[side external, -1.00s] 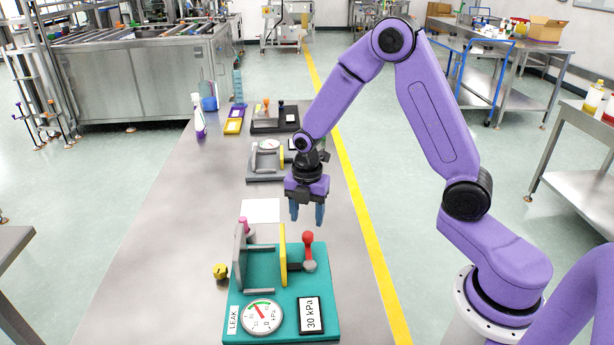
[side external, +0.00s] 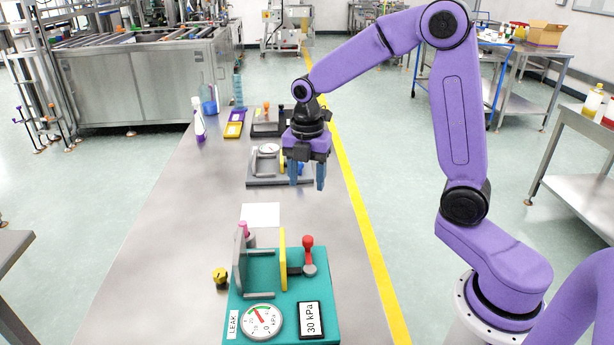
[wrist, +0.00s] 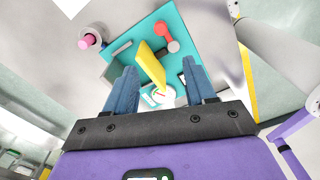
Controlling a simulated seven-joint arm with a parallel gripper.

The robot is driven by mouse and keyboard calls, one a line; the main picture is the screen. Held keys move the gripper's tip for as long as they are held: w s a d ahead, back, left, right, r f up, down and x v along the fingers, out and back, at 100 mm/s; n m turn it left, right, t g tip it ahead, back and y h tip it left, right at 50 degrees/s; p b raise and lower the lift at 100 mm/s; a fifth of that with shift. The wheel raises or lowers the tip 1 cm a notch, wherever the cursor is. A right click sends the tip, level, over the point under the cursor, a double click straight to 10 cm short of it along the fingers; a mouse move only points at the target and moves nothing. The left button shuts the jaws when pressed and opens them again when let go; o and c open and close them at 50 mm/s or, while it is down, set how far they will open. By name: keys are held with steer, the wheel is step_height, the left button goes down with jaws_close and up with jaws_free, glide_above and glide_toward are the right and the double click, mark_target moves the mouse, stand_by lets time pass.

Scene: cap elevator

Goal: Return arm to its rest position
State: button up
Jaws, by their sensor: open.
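My gripper (side external: 307,174) is open and empty, with its blue fingers pointing down. In the side view it hangs in the air above the table, behind the teal leak fixture (side external: 262,306). The fixture carries a yellow plate (side external: 283,259), a red-knobbed lever (side external: 308,255), a round gauge and a 30 kPa display. In the wrist view my gripper (wrist: 152,88) is seen above the teal fixture (wrist: 182,22), with the yellow plate (wrist: 151,63) between the fingers in the picture, well below them.
A yellow knob (side external: 219,278) lies left of the fixture. A pink-topped part (side external: 243,231) stands at its back left corner. A white sheet (side external: 260,215) lies behind it. A grey fixture (side external: 263,172) and a spray bottle (side external: 198,122) stand farther back. The air around my gripper looks clear.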

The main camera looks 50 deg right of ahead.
steer(key=s+a+m, duration=0.2)
steer(key=s+m, duration=0.3)
steer(key=s, duration=0.8)
steer(key=s+a+m, duration=0.2)
steer(key=s+m, duration=0.3)
steer(key=s, duration=0.9)
steer(key=shift+s+a+r, duration=0.15)
steer(key=shift+s+r, duration=0.15)
steer(key=shift+r, duration=0.1)
stand_by(0.3)
